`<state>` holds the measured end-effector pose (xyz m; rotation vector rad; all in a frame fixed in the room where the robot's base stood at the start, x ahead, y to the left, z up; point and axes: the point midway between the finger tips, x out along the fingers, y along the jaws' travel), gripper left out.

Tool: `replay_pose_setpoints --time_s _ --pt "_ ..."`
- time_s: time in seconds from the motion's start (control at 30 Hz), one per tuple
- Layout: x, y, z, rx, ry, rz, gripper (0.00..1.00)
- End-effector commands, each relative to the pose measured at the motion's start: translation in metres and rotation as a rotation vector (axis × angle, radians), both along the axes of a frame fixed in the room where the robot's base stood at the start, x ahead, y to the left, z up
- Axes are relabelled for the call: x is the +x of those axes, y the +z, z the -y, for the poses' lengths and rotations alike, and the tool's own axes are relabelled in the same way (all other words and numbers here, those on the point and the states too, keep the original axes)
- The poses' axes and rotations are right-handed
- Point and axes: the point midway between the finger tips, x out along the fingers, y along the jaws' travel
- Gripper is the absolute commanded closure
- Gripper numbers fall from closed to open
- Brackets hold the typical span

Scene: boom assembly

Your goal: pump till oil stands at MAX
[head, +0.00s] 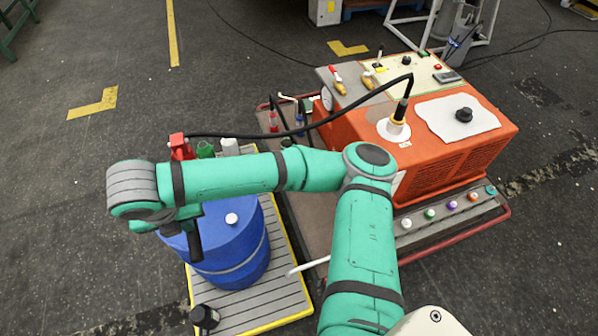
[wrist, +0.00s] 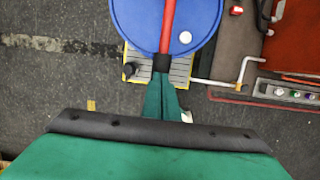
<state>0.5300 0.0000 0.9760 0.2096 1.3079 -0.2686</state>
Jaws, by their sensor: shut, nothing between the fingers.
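A blue drum (head: 235,240) stands on a yellow-edged slatted pallet (head: 262,318). A red pump (head: 179,146) sits at its top, and a black hose (head: 262,133) runs from it to the white filler collar (head: 394,130) on the orange machine (head: 455,150). In the wrist view, the red pump handle (wrist: 168,25) ends in a black grip (wrist: 161,63). My gripper (wrist: 160,84) is shut at that grip with nothing held; I cannot tell whether it touches. In the head view my arm hides much of the handle. No oil level or MAX mark is readable.
A white cloth (head: 440,112) with a black cap (head: 464,115) lies on the machine. Several coloured knobs (head: 430,213) line a tray along its front. A black-topped object (head: 204,317) stands at the pallet's near corner. The floor left of the drum is clear.

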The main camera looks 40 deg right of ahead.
Motion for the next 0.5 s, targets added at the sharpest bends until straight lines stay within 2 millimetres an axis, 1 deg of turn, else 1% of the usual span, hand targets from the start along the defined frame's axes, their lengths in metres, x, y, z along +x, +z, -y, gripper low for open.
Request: replay_pose_setpoints --time_s 0.07,0.2,0.27,0.5 --pt "-0.001 -0.010 0.000 0.001 0.000 -0.005 1.00" --pt "0.000 -0.005 0.000 -0.001 0.000 -0.001 1.00" --pt "0.000 0.003 0.000 0.000 0.000 0.001 1.00" --pt "0.000 0.044 0.000 -0.002 0.001 0.002 1.00"
